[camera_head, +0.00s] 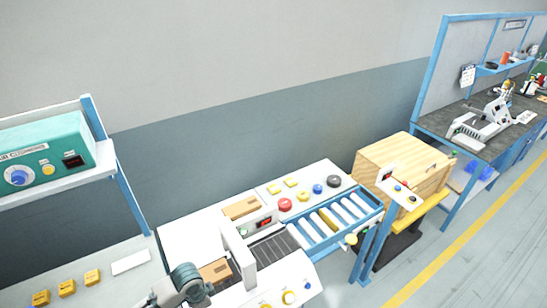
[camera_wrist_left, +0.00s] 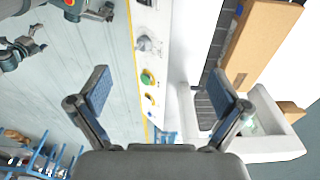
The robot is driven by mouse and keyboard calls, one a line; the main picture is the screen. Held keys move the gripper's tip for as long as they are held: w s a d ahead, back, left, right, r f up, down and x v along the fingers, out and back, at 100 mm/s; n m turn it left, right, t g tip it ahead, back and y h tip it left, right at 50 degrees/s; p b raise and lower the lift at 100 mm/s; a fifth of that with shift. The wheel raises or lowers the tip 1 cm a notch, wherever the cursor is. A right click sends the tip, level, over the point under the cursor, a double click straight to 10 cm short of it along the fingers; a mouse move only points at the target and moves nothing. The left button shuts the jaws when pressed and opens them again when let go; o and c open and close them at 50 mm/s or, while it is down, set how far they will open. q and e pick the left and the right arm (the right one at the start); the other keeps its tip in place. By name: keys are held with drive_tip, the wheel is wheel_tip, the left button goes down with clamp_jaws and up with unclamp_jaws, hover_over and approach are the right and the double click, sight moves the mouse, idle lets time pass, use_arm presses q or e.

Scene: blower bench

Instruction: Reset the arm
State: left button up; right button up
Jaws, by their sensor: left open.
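My left gripper (camera_wrist_left: 160,97) is open in the left wrist view, its two blue-padded fingers spread wide with nothing between them. Part of my left arm's grey end (camera_head: 183,286) shows at the bottom of the head view, just left of a cardboard box (camera_head: 216,270) on the conveyor. The box also shows in the left wrist view (camera_wrist_left: 262,40), beyond the right finger. A dark jointed part (camera_wrist_left: 20,48) at the upper left of the wrist view looks like my right gripper; its jaw state is unclear. The head view does not show the right gripper.
A white scanner arch (camera_head: 238,255) stands over the conveyor belt (camera_head: 275,248), close to my left arm. Rollers (camera_head: 335,218) lead right to a wooden crate (camera_head: 405,165). A shelf with a teal unit (camera_head: 45,158) stands left. Yellow blocks (camera_head: 67,288) lie on the left bench.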

use_arm(q)
drive_tip(key=s+d+f+n+t+h, duration=0.2)
drive_tip(key=s+d+f, duration=0.2)
drive_tip(key=s+d, duration=0.3)
drive_tip(key=s+a+f+n+y, duration=0.35)
drive_tip(key=s+a+n, duration=0.4)
drive_tip(key=s, duration=0.45)
drive_tip(key=s+d+f+b+x, duration=0.1)
drive_tip(key=s+x, duration=0.2)
drive_tip(key=x, duration=1)
drive_tip(key=s+d+b+x, duration=0.1)
drive_tip(key=s+x, duration=0.2)
drive_tip(key=x, duration=0.9)
drive_tip(key=s+a+f, duration=0.2)
drive_tip(key=s+f, duration=0.7)
drive_tip(key=f, duration=0.1)
drive_tip(key=s+a+f+g+b, duration=0.1)
drive_tip(key=s+f, duration=0.8)
drive_tip(key=f, duration=0.1)
drive_tip(key=shift+s+a+f+g+h+b, duration=0.25)
drive_tip(key=shift+s+a+g+h+b, duration=0.05)
drive_tip(key=shift+a+h, duration=0.1)
use_arm(e)
drive_tip(key=f, duration=0.3)
drive_tip(key=shift+s+d+f, duration=0.2)
drive_tip(key=shift+s+f, duration=0.1)
drive_tip(key=shift+s, duration=0.05)
